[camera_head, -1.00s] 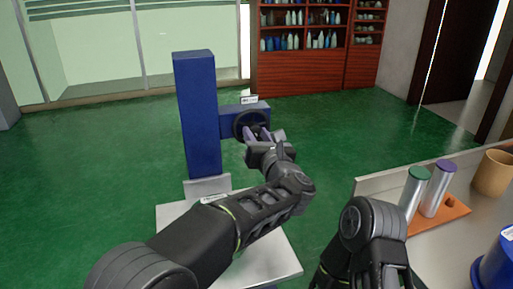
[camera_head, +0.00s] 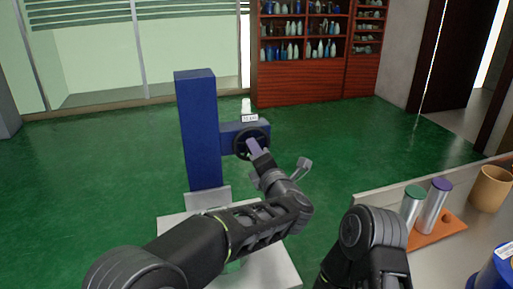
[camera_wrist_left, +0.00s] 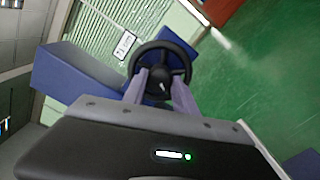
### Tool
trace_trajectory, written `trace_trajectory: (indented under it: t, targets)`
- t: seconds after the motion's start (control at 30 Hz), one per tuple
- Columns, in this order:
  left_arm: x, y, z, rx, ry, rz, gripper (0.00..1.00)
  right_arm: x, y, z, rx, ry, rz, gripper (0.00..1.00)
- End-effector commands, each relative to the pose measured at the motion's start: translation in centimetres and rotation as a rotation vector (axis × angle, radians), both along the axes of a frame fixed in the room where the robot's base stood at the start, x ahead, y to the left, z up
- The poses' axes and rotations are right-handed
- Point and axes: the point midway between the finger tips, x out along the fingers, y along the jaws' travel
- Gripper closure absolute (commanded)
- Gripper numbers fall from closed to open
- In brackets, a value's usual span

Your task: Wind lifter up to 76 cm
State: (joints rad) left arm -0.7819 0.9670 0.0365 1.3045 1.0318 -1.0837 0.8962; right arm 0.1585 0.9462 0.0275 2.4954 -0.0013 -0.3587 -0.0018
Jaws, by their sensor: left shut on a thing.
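The lifter is a blue column (camera_head: 199,130) on a pale grey base plate, with a blue side block (camera_head: 262,129) at its upper right. A black handwheel (camera_head: 238,146) is on the block's front, and it also shows in the left wrist view (camera_wrist_left: 184,64). A small white label (camera_head: 249,118) with text too small to read stands on the block. My left gripper (camera_head: 254,147) is at the wheel, its fingers shut on it, and they also reach the wheel in the left wrist view (camera_wrist_left: 158,88). My right gripper is out of view.
A grey table (camera_head: 440,252) at the right bears an orange rack (camera_head: 447,229) with a green-capped and a purple-capped cylinder, a tan cup (camera_head: 490,188) and a blue container (camera_head: 496,272). A red shelf (camera_head: 311,84) stands behind. The green floor around the lifter is clear.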

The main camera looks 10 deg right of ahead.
Motion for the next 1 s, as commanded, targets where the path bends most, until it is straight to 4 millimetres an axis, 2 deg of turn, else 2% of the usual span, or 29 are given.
trace_trajectory:
  t: [1.0]
  targets:
    - [0.0, 0.0, 0.2, 0.964, 0.065, 0.0, 1.0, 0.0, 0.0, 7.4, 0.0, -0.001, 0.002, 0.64]
